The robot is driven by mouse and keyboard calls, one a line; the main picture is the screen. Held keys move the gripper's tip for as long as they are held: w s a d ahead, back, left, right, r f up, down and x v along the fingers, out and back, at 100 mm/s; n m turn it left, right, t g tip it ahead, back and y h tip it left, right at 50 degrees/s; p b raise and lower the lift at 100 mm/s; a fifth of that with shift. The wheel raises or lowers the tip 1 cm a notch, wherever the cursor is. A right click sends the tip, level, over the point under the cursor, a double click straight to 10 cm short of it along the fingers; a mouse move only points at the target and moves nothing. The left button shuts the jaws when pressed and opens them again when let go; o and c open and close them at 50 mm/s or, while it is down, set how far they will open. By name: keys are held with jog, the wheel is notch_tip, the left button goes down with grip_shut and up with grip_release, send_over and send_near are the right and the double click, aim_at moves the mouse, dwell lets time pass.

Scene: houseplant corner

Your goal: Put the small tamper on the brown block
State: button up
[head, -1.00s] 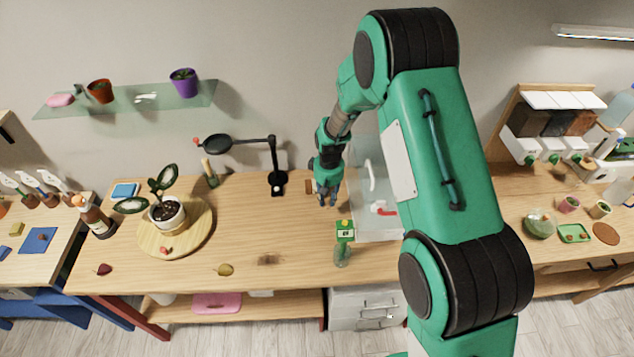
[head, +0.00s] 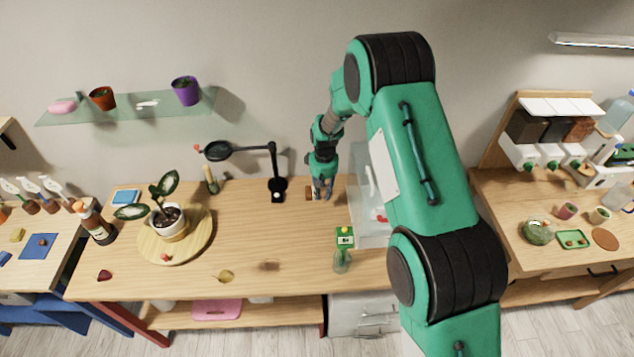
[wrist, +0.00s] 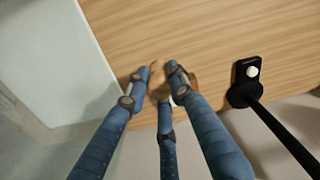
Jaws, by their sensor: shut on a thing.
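My gripper (head: 322,194) is low over the back of the wooden table, left of the clear bin. In the wrist view its fingers (wrist: 158,72) are closed around a small brownish thing (wrist: 158,92), which I take to be the small tamper; the fingers hide most of it. The brown block (head: 309,193) is just left of my gripper in the head view. In the wrist view an edge of it (wrist: 194,79) shows behind the right finger. I cannot tell whether the held thing touches the block or the table.
A black lamp (head: 278,188) stands to the left of my gripper. A clear bin (head: 362,225) is close on the right. A green-labelled bottle (head: 343,250) stands nearer the front. A dark flat patch (head: 269,266) lies at the front middle. A potted plant (head: 168,220) is on the left.

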jog(key=w, duration=0.3)
jog(key=w+a, duration=0.1)
jog(key=w, duration=0.2)
jog(key=w+f+p, duration=0.1)
jog(key=w, duration=0.2)
jog(key=shift+w+a, duration=0.15)
jog(key=shift+a, duration=0.15)
jog(key=shift+f+p, duration=0.4)
jog(key=shift+f, duration=1.3)
jog(key=shift+f, duration=0.15)
jog(key=o, duration=1.1)
jog(key=shift+c, duration=0.2)
notch_tip(320, 180, up, 12)
jog(key=b, duration=0.1)
jog(key=shift+b, duration=0.3)
